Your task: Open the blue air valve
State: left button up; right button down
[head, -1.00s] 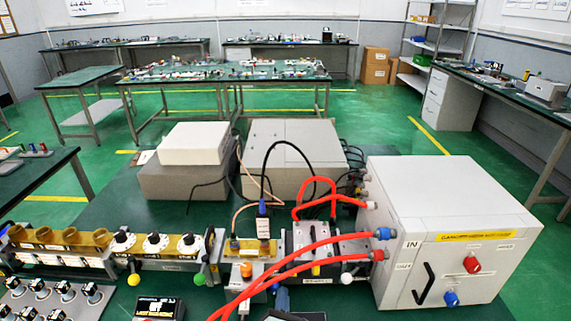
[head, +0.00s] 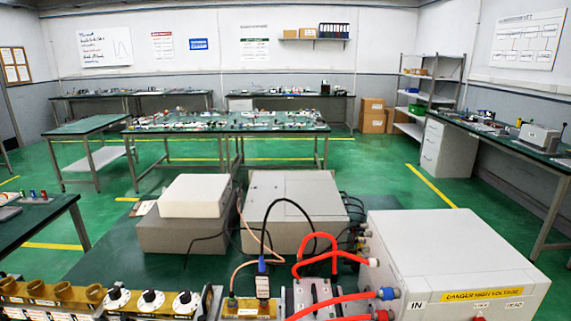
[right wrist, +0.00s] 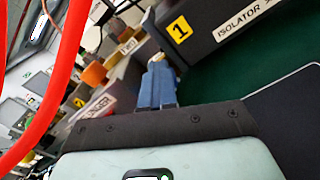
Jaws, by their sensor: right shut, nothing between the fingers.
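My right gripper (right wrist: 158,90) shows in the right wrist view with its blue fingers together and nothing between them. It points toward the small parts beside a dark box marked ISOLATOR (right wrist: 225,30). I cannot tell whether this fitting is the blue air valve. The lower front of the box is cut off by the bottom edge. My left gripper is not in view.
Red hoses (right wrist: 62,65) cross the left of the right wrist view. In the head view, a black cable (head: 290,203) and red tube (head: 320,262) arch over the bench.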

jog(key=shift+w+a+r+p, duration=0.2)
jog(key=shift+r, duration=0.35)
jog(key=shift+w+a+r+p, duration=0.15)
jog(key=shift+a+r, duration=0.05)
jog(key=shift+r, duration=0.3)
jog(key=shift+s+a+f+y, duration=0.1)
jog(key=shift+s+f+y, duration=0.1)
jog(key=shift+s+y, duration=0.2)
jog(key=shift+s+f, duration=0.15)
jog(key=shift+s, duration=1.1)
jog(key=shift+s+f, duration=0.15)
jog(key=shift+s, duration=1.05)
